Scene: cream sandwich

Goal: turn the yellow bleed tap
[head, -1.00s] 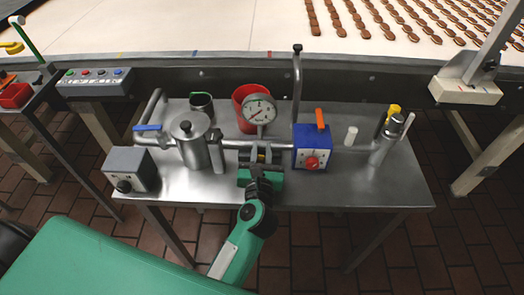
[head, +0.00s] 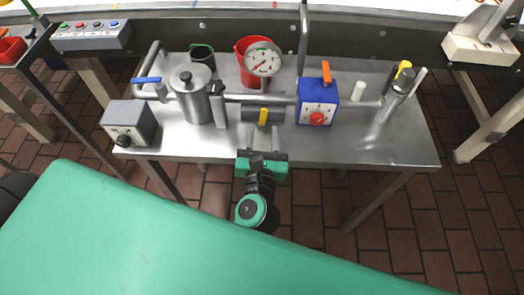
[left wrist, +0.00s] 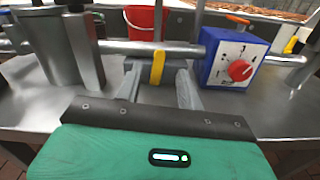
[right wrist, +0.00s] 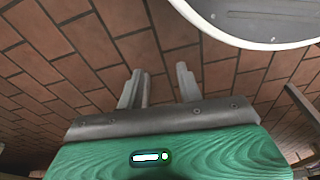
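The yellow bleed tap (head: 263,116) is a short lever on a grey valve body (head: 249,108) in the horizontal pipe. The lever lies crosswise to the pipe, pointing towards me. In the left wrist view the yellow tap (left wrist: 158,67) appears between my left fingers, near their tips. My left gripper (head: 263,132) is open and empty, just in front of the tap in the head view, with a visible gap between its fingers. My right gripper (right wrist: 158,75) is open and empty over the brick floor; it is not in the head view.
Along the pipe stand a steel pot (head: 192,96), a round gauge (head: 263,60) and a blue box (head: 318,103) with a red knob. A red bucket (head: 244,72) is behind. A round-edged object (right wrist: 255,20) is near my right gripper.

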